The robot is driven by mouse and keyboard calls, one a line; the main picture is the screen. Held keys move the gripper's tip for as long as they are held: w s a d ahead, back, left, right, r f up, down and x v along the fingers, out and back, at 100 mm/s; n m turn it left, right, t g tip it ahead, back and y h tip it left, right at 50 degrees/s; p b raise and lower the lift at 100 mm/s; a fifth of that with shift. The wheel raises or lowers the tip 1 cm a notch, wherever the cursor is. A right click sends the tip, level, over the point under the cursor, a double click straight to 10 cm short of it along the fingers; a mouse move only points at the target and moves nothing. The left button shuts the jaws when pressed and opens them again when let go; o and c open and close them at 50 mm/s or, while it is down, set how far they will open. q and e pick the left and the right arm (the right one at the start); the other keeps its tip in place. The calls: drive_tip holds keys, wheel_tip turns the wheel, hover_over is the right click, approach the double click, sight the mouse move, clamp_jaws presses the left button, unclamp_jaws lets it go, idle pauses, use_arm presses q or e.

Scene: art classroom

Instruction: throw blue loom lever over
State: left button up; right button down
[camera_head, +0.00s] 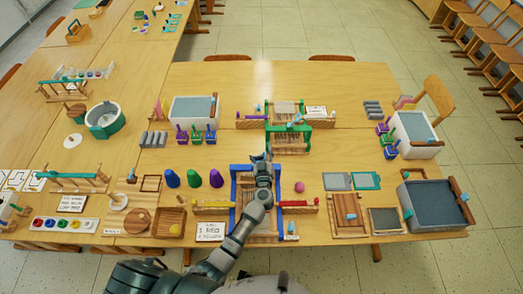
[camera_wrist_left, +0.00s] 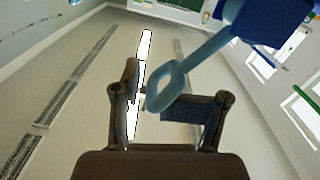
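The blue loom (camera_head: 234,190) stands at the front middle of the table, partly hidden under my left arm. My left gripper (camera_head: 266,157) is over its far side. In the left wrist view, the light-blue lever (camera_wrist_left: 196,62) slants down from a dark-blue block (camera_wrist_left: 272,22) of the loom and ends in a ring. The ring is at the fingers of my left gripper (camera_wrist_left: 165,92), which stand apart with a gap between them. I cannot tell if the lever touches a finger. My right gripper is not in view.
A green loom (camera_head: 290,151) stands just beyond the blue one. Blue, green and purple cones (camera_head: 193,179) stand to the left. A pink ball (camera_head: 299,187) lies to the right. Red (camera_head: 297,203) and yellow bars flank the blue loom.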

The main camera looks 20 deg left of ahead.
use_arm(q)
drive_tip(key=shift+d, duration=0.2)
drive_tip(key=shift+s, duration=0.15)
drive_tip(key=shift+p+v, duration=0.95)
drive_tip(key=shift+v, duration=0.55)
drive_tip(key=shift+p+v, duration=0.7)
drive_tip(key=shift+v, duration=0.95)
drive_tip(key=p, duration=0.3)
approach(265, 159)
drive_tip(key=p+v, duration=0.1)
drive_tip(key=v, duration=0.5)
drive_tip(key=shift+a, duration=0.15)
drive_tip(key=shift+s, duration=0.1)
